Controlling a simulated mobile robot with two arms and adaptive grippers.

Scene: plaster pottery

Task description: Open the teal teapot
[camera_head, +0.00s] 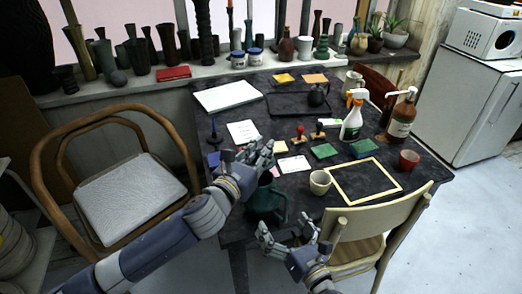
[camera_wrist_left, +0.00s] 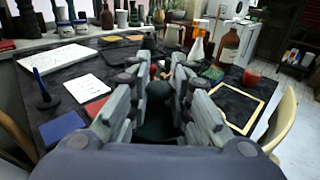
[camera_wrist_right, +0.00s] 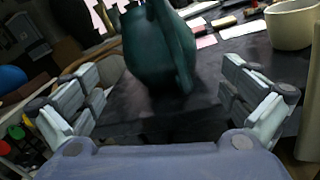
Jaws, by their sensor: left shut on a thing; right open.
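The teal teapot (camera_head: 266,204) stands at the near edge of the dark table, partly hidden by my left arm. My left gripper (camera_head: 262,158) is above it, and in the left wrist view its fingers are shut on the teapot's lid (camera_wrist_left: 158,91) at the round knob. The teapot's body is dark below them. Whether the lid is seated or raised, I cannot tell. My right gripper (camera_head: 288,238) is open and empty, low in front of the table edge. The right wrist view shows the teapot (camera_wrist_right: 155,50) beyond and between its spread fingers, apart from them.
A cream cup (camera_head: 320,182) stands right of the teapot, beside a pale wooden frame (camera_head: 345,193). A red cup (camera_head: 409,158), a spray bottle (camera_head: 352,118) and a brown bottle (camera_head: 400,118) stand farther right. A pale chair (camera_head: 375,222) is close to my right gripper.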

